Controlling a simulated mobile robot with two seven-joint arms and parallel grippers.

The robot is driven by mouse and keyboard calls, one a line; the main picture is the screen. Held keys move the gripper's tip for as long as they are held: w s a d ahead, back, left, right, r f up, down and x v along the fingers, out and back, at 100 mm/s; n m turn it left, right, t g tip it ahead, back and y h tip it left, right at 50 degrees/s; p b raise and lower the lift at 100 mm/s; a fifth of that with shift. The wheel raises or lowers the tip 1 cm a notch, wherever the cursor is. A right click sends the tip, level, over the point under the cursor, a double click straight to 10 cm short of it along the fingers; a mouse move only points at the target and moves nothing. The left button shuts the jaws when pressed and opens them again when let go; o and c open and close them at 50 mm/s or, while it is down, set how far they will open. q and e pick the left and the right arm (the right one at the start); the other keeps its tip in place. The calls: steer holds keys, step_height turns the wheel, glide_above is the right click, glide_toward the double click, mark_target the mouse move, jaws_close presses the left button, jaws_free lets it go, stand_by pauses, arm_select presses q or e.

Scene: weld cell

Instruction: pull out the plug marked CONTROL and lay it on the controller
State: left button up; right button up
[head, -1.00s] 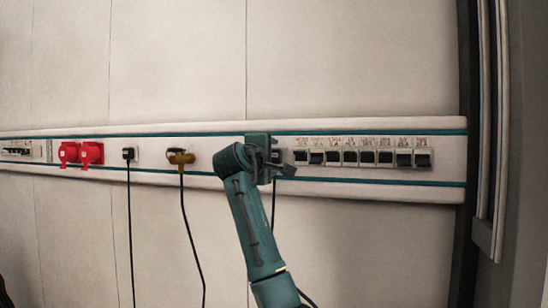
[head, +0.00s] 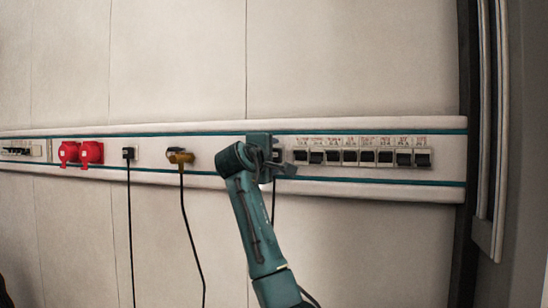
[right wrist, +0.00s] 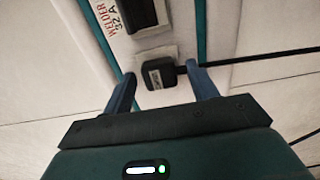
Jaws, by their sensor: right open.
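My right gripper (head: 272,157) is at the wall rail, its jaws open. In the right wrist view its two blue fingers (right wrist: 162,76) stand on either side of a black plug (right wrist: 158,73) in a pale socket. The plug bears a small light label, too small to read. Its black cable (right wrist: 255,66) runs off to the right there. In the head view the plug (head: 278,156) is mostly hidden by my gripper, and its cable hangs below. I cannot tell whether the fingers touch it. No controller can be made out. My left gripper is not in view.
Left along the rail (head: 330,186) are a yellow-brown plug (head: 180,157), another black plug (head: 128,153) and two red sockets (head: 91,153). Several breaker switches (head: 365,156) sit right of my gripper; one (right wrist: 140,14) is labelled WELDER 32 A.

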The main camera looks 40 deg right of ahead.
jaws_close()
stand_by(0.6)
steer(key=b+v, duration=0.1)
steer(key=v, duration=0.5)
stand_by(1.1)
steer(key=shift+r, duration=0.1)
